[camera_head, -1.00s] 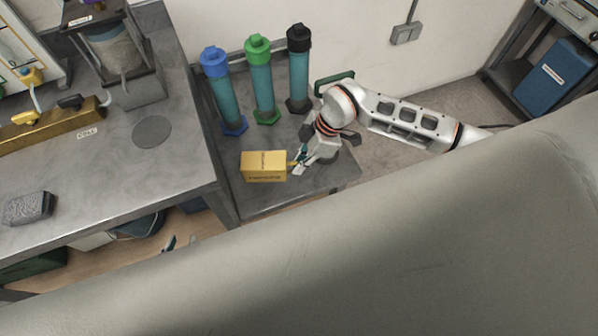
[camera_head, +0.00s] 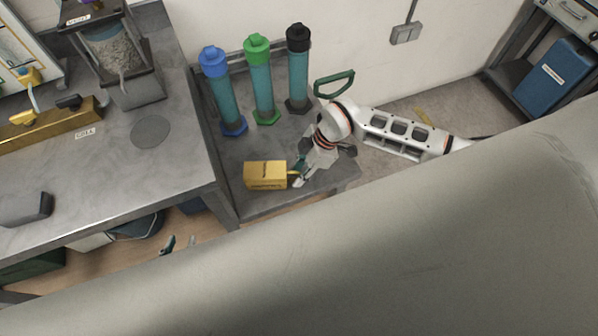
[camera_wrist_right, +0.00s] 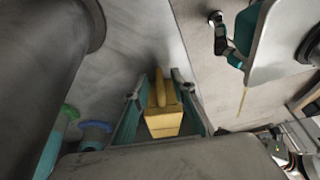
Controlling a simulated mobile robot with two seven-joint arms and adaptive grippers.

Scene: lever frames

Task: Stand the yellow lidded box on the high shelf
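The yellow lidded box (camera_head: 264,175) is over the lower grey table in the head view, label face up; whether its underside touches the table I cannot tell. My right gripper (camera_head: 299,173) is at its right end, its fingers on either side of a narrow yellow part. In the right wrist view the yellow box (camera_wrist_right: 163,123) sits between the teal fingers of my right gripper (camera_wrist_right: 161,98), apparently held. I cannot single out the high shelf.
Tall cylinders with blue (camera_head: 222,95), green (camera_head: 260,85) and black (camera_head: 298,75) caps stand behind the box. A grey bench (camera_head: 110,170) with equipment is at left. A green handle (camera_head: 334,84) is behind my right wrist. A rack with a blue bin (camera_head: 553,77) is far right.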

